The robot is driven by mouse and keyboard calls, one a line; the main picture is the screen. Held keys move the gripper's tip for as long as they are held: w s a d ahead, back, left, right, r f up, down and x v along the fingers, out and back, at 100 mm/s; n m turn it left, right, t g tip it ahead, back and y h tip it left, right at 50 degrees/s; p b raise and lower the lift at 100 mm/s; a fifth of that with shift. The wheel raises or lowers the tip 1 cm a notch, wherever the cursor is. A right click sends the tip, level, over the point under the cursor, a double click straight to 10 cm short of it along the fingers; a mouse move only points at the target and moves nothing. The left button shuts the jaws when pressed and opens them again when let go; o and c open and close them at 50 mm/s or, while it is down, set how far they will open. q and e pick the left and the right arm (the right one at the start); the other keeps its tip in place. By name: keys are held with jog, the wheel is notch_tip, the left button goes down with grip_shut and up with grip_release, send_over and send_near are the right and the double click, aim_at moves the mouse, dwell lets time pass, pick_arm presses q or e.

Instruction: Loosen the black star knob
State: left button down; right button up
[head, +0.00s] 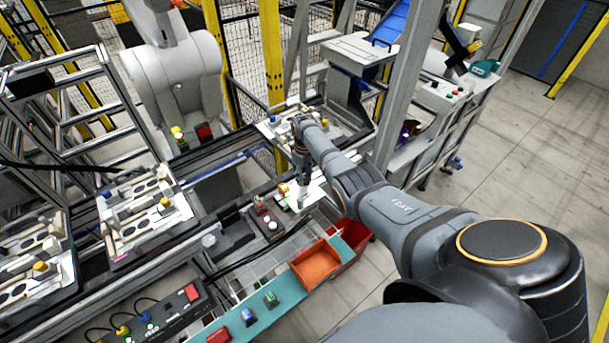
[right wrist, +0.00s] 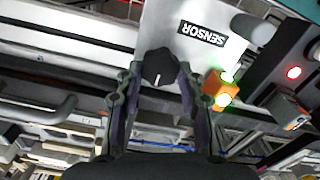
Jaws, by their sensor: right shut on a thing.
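The black star knob (right wrist: 160,67) shows in the right wrist view, on a pale bracket (right wrist: 188,15) labelled SENSOR. It has a white line on its face. My right gripper (right wrist: 159,80) is shut on the knob, with one finger at each side of it. In the head view my right gripper (head: 302,192) points down at the pale bracket beside the conveyor, and the knob itself is too small or hidden to make out there. My left gripper is not in view.
An orange sensor (right wrist: 218,88) with lit green lamps sits close right of the fingers. In the head view an orange bin (head: 316,263) and a red bin (head: 354,240) stand in front. Pallets with fixtures (head: 143,212) lie on the left. A grey post (head: 408,85) stands behind my right arm.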

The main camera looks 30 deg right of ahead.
jog(key=shift+n, duration=0.8)
jog(key=o, duration=1.2)
jog(key=shift+r, duration=0.1)
notch_tip(320, 180, up, 12)
jog(key=shift+f, duration=0.1)
